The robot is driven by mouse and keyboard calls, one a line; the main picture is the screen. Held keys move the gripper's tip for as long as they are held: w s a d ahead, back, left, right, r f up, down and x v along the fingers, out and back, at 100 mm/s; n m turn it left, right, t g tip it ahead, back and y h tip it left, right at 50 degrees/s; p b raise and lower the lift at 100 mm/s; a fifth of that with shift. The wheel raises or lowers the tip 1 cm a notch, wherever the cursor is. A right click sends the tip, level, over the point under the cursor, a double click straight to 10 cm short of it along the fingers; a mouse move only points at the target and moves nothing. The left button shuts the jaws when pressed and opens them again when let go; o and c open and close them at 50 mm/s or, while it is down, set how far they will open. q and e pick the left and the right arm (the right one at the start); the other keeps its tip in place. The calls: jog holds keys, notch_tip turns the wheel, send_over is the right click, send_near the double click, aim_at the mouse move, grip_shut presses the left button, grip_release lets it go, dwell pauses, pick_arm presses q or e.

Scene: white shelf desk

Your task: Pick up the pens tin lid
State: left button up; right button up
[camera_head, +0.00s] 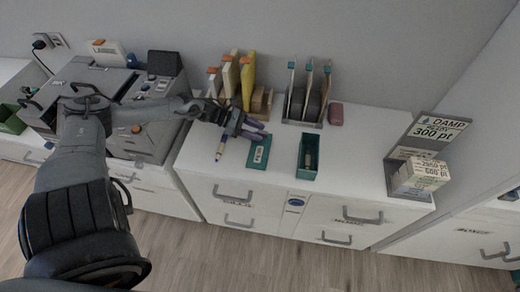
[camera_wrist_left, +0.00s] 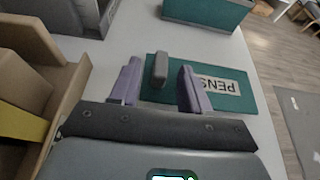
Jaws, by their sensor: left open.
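The pens tin lid (camera_head: 259,154) is a flat teal plate lying on the white desk top. In the left wrist view the lid (camera_wrist_left: 236,104) shows a "PENS" label and an upright grey handle (camera_wrist_left: 160,68). My left gripper (camera_head: 262,131) is open above the lid's far end. In the wrist view its two purple fingers (camera_wrist_left: 159,72) stand on either side of the handle, with gaps showing. I cannot tell how far above the lid the fingertips are. An open teal tin (camera_head: 308,157) stands to the lid's right; it also shows in the wrist view (camera_wrist_left: 208,13). My right gripper is not in view.
A blue pen (camera_head: 220,150) lies left of the lid. A wooden holder (camera_head: 258,103) with yellow items and a tape rack (camera_head: 305,105) stand behind. A grey machine (camera_head: 95,95) is at left, a sign stand (camera_head: 415,145) at right. Free desk lies between tin and stand.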

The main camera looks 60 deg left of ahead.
pick_arm(q)
grip_shut()
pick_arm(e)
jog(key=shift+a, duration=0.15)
pick_arm(q)
jog(key=shift+r, duration=0.15)
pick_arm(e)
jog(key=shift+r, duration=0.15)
